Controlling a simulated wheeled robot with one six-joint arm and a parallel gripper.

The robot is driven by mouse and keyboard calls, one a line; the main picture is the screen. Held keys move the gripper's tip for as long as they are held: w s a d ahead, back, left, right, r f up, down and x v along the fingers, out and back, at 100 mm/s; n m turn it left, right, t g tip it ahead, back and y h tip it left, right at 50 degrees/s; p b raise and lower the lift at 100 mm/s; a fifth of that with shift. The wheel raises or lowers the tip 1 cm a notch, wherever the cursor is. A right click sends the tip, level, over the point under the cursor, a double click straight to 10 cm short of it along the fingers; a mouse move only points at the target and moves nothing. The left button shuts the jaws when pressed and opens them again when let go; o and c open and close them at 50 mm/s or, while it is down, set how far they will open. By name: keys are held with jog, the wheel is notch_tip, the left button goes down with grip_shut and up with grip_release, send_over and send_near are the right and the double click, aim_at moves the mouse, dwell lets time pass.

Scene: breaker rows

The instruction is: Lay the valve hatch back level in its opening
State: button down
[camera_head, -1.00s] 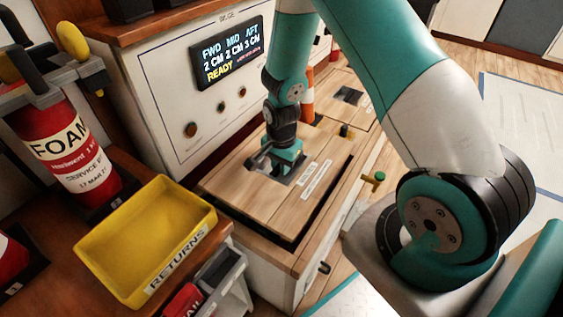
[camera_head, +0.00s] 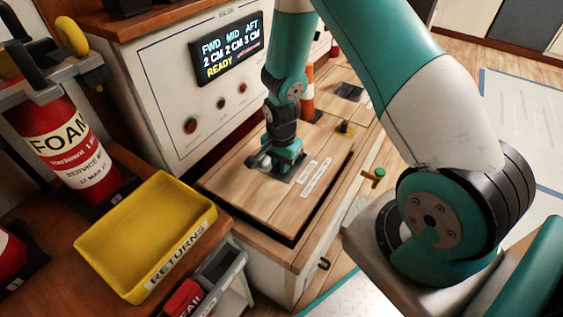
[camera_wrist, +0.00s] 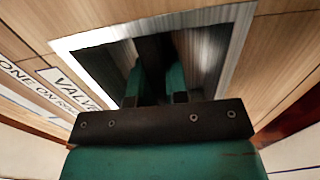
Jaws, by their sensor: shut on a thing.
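The valve hatch (camera_head: 240,200) is a pale wooden panel with white labels, lying in or just over its opening in the bench top. My gripper (camera_head: 282,168) points down into the metal-framed recess in the hatch. In the wrist view, its fingers (camera_wrist: 158,88) reach into the recess (camera_wrist: 100,68) and are shut on the dark handle bar (camera_wrist: 154,50); the fingertips are partly hidden.
A panel display (camera_head: 227,50) reading READY stands behind the bench. A yellow RETURNS tray (camera_head: 150,235) and a red foam extinguisher (camera_head: 65,150) are at left. An orange-and-white post (camera_head: 307,90) and a small dark knob (camera_head: 345,128) stand beyond the hatch. A brass-green valve (camera_head: 373,178) is at right.

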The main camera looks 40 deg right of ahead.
jog(key=shift+f, duration=0.15)
jog(key=shift+f+b, duration=1.45)
jog(key=shift+f, duration=0.75)
jog(key=c, duration=1.1)
grip_release()
jog(key=shift+o, duration=0.2)
notch_tip(320, 180, up, 18)
jog(key=p, duration=0.6)
jog(key=shift+f, duration=0.25)
